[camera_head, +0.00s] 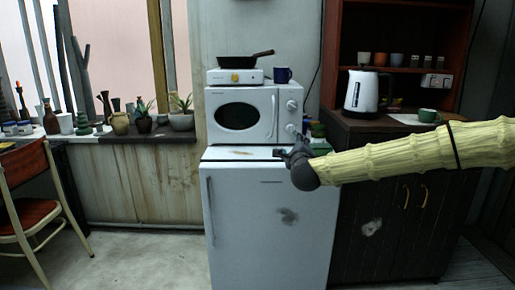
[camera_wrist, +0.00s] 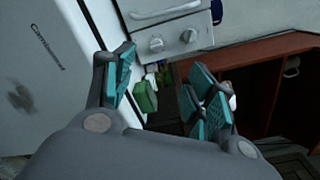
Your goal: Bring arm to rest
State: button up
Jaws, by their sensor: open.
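My gripper (camera_head: 283,153) is at the end of my arm, which reaches in from the right in the head view. It is in front of the top edge of the white fridge (camera_head: 262,225), below the microwave (camera_head: 255,115). In the wrist view my gripper (camera_wrist: 160,92) has its teal-padded fingers spread apart, with nothing held between them. A green object (camera_wrist: 146,95) shows beyond the gap between the fingers. The fridge (camera_wrist: 50,70) is at the left of the wrist view, tilted.
A hot plate (camera_head: 236,76) with a black pan (camera_head: 240,62) and a blue mug (camera_head: 283,75) stand on the microwave. A dark cabinet (camera_head: 375,215) at right carries a kettle (camera_head: 362,92) and a green cup (camera_head: 428,115). A chair (camera_head: 35,190) is at left; the floor (camera_head: 150,255) between is clear.

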jog(key=s+a+f+n+g+y, duration=0.1)
jog(key=s+a+f+n, duration=0.15)
jog(key=f, duration=0.65)
jog(key=s+a+f+n+g+y, duration=0.1)
jog(key=s+a+f+n+g, duration=0.2)
jog(key=f, duration=0.5)
jog(key=s+a+f+n, duration=0.15)
jog(key=s+f, duration=0.25)
jog(key=f, duration=0.5)
jog(key=s+d+f+n+g, duration=0.3)
jog(key=s+f+n+g, duration=0.5)
jog(key=s+f, duration=1.5)
jog(key=s+d+f+n+g+h, duration=0.1)
jog(key=s+d+f+n+g, duration=0.25)
jog(key=s, duration=0.75)
jog(key=s+d+f+n+g+h, duration=0.1)
jog(key=s+d+f+n, duration=0.25)
jog(key=s+d, duration=0.45)
jog(key=s+d+f+n+g, duration=0.2)
jog(key=s+d+f, duration=0.15)
jog(key=s, duration=0.95)
notch_tip(320, 180, up, 20)
jog(key=p, duration=2.1)
jog(key=shift+w+a+r+t, duration=0.15)
jog(key=shift+w+a+t, duration=0.1)
jog(key=shift+a+t, duration=0.15)
